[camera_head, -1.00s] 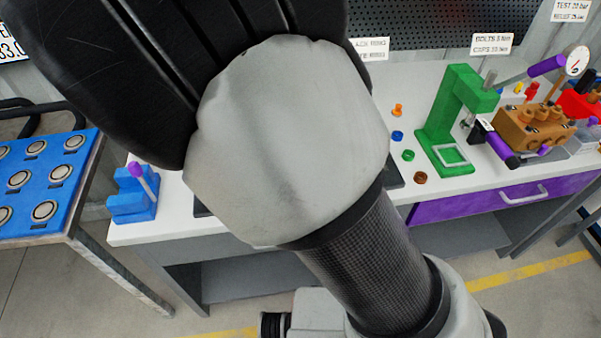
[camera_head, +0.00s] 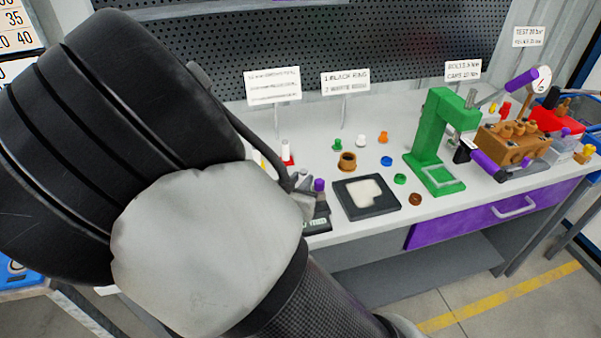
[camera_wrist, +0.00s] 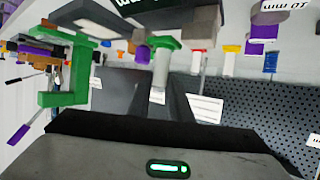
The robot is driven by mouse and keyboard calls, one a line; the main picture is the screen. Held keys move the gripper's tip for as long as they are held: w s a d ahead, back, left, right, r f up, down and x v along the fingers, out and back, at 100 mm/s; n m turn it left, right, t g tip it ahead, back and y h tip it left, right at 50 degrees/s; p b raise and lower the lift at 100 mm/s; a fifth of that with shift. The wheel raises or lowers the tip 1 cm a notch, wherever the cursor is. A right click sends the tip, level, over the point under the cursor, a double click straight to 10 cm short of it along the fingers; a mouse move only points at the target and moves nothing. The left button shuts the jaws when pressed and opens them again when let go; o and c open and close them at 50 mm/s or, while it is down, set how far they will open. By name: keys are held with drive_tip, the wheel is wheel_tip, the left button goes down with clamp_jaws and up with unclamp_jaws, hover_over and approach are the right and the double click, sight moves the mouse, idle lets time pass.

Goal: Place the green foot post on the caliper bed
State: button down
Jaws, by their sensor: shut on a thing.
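The green foot post (camera_wrist: 161,62) shows in the wrist view as a pale cylinder with a wide green foot. My gripper (camera_wrist: 158,93) is shut on it, with a dark finger on each side and the green foot past the fingertips. The caliper, a black body with a green-lit readout (camera_wrist: 137,4) and grey blocks, lies just beyond the foot. I cannot tell whether foot and caliper touch.
A black tray (camera_head: 350,212) lies right of the caliper. A brown bushing (camera_head: 347,162), small coloured parts and a green press (camera_head: 430,140) stand farther right. A red-footed post (camera_head: 287,152) stands behind.

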drive_tip(key=shift+f+b, duration=0.45)
drive_tip(key=shift+f, duration=1.15)
drive_tip(key=shift+f, duration=0.2)
drive_tip(key=c, duration=1.6)
unclamp_jaws()
drive_tip(key=shift+r, duration=0.1)
